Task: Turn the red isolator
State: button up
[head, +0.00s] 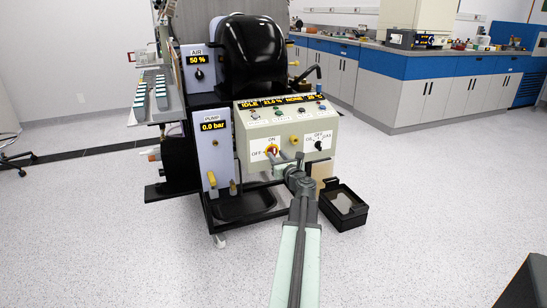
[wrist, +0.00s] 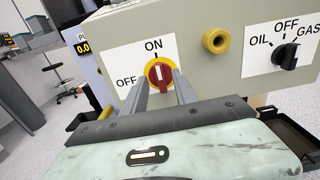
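The red isolator (wrist: 160,73) is a round red knob on a yellow plate on the cream control panel; it also shows in the head view (head: 271,150). ON is printed above it and OFF to its left. Its white mark stands roughly upright, towards ON. My gripper (wrist: 162,84) is in front of it, with one finger on the left and one on the right of the knob. The fingers are apart, and I cannot tell whether they touch the knob. In the head view my gripper (head: 285,157) reaches the panel's lower part.
A yellow-ringed port (wrist: 216,41) and a black OIL/OFF/GAS selector (wrist: 287,56) sit right of the isolator. The pump panel (head: 213,155) stands at the left. A black tray (head: 328,214) lies on the floor at right. The floor around is mostly clear.

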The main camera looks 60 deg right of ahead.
jog(key=shift+x, duration=0.8)
jog(key=shift+a, duration=0.1)
